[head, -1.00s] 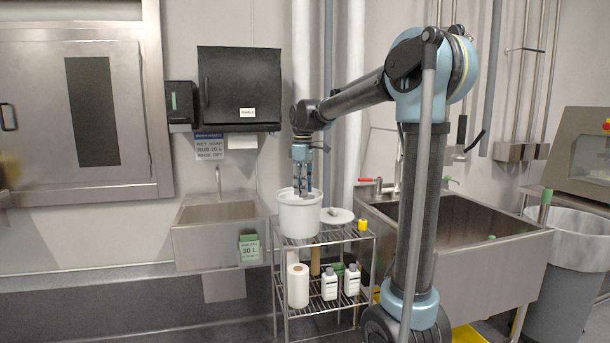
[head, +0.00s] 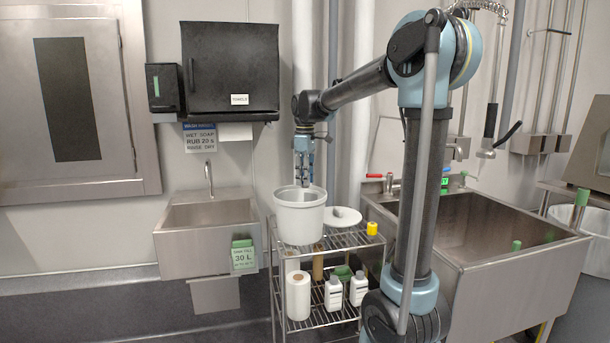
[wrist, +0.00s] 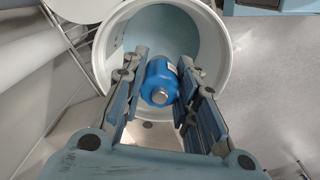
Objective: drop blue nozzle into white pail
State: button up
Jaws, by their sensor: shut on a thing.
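The blue nozzle (wrist: 160,84) is between the two fingers of my gripper (wrist: 161,88) in the wrist view, and the fingers are shut on it. Its round metal end faces the wrist camera. The white pail (head: 299,222) stands upright on the top shelf of a wire rack, and its open mouth (wrist: 222,62) shows behind the nozzle in the wrist view. In the head view my gripper (head: 304,182) points down over the pail's mouth, with its tips about at the rim. The nozzle is too small to make out there.
A round white lid (head: 343,217) and a yellow item (head: 372,228) lie on the rack (head: 340,240) right of the pail. Bottles and a paper roll (head: 298,295) stand on the lower shelf. Steel sinks stand left (head: 205,250) and right (head: 480,268) of the rack.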

jog(key=shift+f, duration=2.15)
jog(key=o, duration=1.1)
jog(key=shift+r, duration=0.1)
notch_tip(320, 180, up, 12)
jog(key=shift+f, duration=0.15)
jog(key=shift+d, duration=0.1)
